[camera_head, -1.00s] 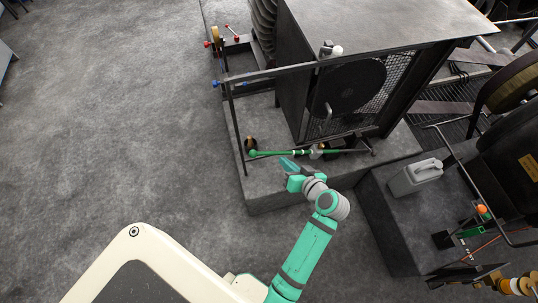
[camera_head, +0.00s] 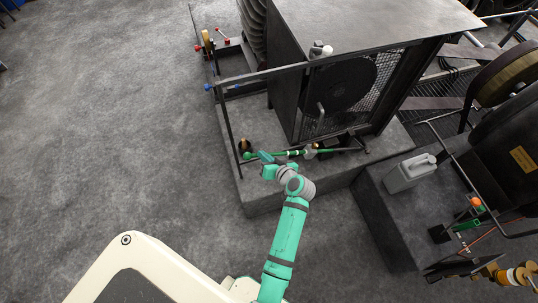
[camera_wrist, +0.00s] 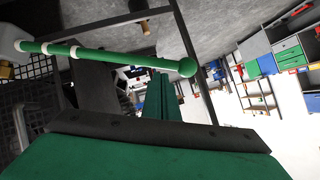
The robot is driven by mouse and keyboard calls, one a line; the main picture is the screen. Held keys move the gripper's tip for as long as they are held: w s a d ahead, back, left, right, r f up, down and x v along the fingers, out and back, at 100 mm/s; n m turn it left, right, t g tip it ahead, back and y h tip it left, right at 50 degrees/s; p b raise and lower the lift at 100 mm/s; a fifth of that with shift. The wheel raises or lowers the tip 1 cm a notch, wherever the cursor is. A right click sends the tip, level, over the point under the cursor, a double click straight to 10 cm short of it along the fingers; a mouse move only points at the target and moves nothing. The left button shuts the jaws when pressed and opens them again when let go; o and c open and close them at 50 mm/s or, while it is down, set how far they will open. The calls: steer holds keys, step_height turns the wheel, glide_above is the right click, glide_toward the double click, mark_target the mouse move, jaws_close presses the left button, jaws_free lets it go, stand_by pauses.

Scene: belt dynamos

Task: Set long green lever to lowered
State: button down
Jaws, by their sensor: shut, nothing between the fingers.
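The long green lever (camera_head: 293,153) has white bands and a green ball end. It sticks out to the left from a pale pivot low in front of the dark machine, and looks about level in the head view. My gripper (camera_head: 265,157) is shut and empty, close to the lever just right of the ball. In the wrist view the lever (camera_wrist: 120,55) crosses the upper left, with its ball just beyond the tips of my shut fingers (camera_wrist: 160,95). I cannot tell whether they touch it.
A dark frame post (camera_head: 230,130) and rail stand beside the lever's ball end. A black-and-tan knob (camera_head: 244,146) is close behind the ball. A grey jug (camera_head: 409,172) stands on the plinth to the right. The floor at left is clear.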

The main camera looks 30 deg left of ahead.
steer(key=shift+a+f, duration=0.15)
steer(key=shift+f, duration=0.25)
steer(key=shift+s, duration=0.1)
